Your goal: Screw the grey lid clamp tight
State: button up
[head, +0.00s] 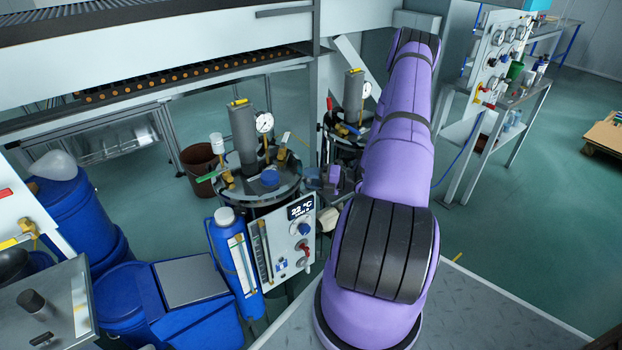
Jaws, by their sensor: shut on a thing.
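A round metal vessel lid (240,187) stands on the near reactor in the head view. It carries a grey cylinder (243,133), a white-faced gauge (264,123), a blue cap (270,177) and several yellow-handled valves. My purple arm reaches forward from the lower right. My gripper (322,181) is at the right edge of this lid, small and partly hidden by my own arm. It is shut on the grey lid clamp at the rim. The clamp itself is too small and covered to make out, so its tightness cannot be told.
A control panel (283,245) with a "22 °C" display stands below the lid. A blue bottle (233,250) and blue drums (75,215) are at the left. A second vessel with a grey cylinder (353,97) stands behind. Open floor (500,250) lies at the right.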

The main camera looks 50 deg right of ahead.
dwell(0.3)
jog(key=o, duration=0.9)
jog(key=shift+s, duration=0.1)
jog(key=v, duration=1)
jog(key=shift+s+d, duration=0.2)
jog(key=shift+s, duration=0.1)
